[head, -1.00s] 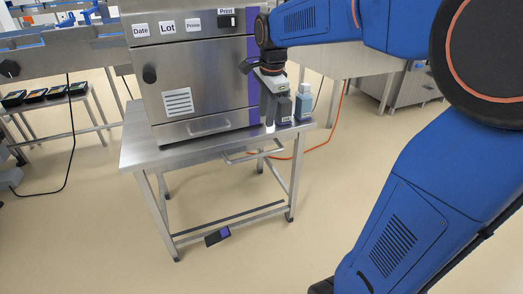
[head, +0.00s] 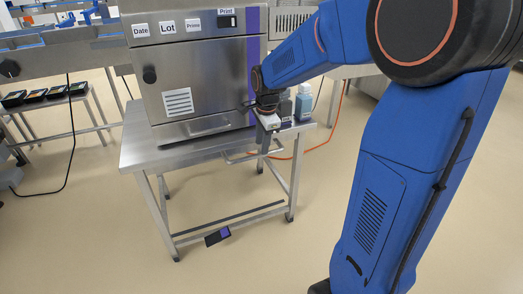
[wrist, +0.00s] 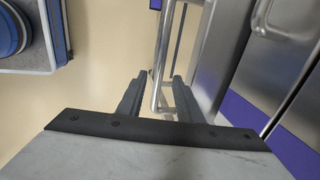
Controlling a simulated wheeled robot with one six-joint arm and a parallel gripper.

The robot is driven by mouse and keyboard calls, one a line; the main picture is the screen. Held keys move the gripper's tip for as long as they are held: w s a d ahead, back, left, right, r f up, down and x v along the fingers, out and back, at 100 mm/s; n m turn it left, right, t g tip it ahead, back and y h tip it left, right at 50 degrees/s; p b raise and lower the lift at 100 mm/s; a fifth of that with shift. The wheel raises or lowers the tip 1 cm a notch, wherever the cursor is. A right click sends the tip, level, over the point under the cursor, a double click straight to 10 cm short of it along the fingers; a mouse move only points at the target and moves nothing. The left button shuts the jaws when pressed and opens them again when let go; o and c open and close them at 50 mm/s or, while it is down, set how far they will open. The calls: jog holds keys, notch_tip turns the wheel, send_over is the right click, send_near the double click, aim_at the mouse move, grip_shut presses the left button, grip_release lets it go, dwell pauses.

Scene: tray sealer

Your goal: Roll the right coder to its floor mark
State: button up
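The coder (head: 200,70) is a steel cabinet with a purple edge and labels Date, Lot, Prime and Print. It stands on a steel cart (head: 150,158). A bar handle (head: 237,160) sticks out below the cart's top at the front right. My gripper (head: 263,152) points down at the right end of that handle. In the wrist view my gripper (wrist: 157,80) has its fingers apart, with a bright bar (wrist: 164,55), seemingly the handle, showing between the tips. Whether they touch it is unclear. I make out no floor mark.
A grey-blue bottle (head: 304,103) stands at the cart top's right end. A black plate with a purple patch (head: 217,236) is at the cart's low front rail. An orange cable (head: 335,105) runs behind. The floor in front (head: 90,250) is clear.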

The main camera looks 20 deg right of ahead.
jog(key=shift+w+f, duration=0.2)
jog(key=shift+f, duration=0.8)
jog(key=shift+w+f, duration=0.15)
jog(key=shift+f, duration=0.8)
grip_shut()
